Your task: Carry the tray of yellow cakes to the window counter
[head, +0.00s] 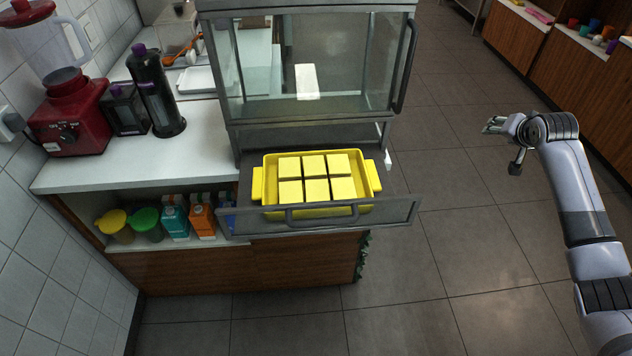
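A yellow tray (258,184) with several square yellow cakes (315,178) sits in a pulled-out grey drawer (400,211) below a glass display case. The tray has a handle at its left and right ends. My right gripper (491,126) is in the air over the floor, to the right of the tray and well apart from it. It holds nothing that I can see, and its fingers are too small to tell whether they are open. My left gripper is not in view. I cannot tell which surface is the window counter.
The glass case (310,60) stands on the white counter (200,145). A red blender (70,115) and dark bottles stand at left. Wooden cabinets (580,75) with colourful cups are at far right. Tiled floor (450,200) between is clear.

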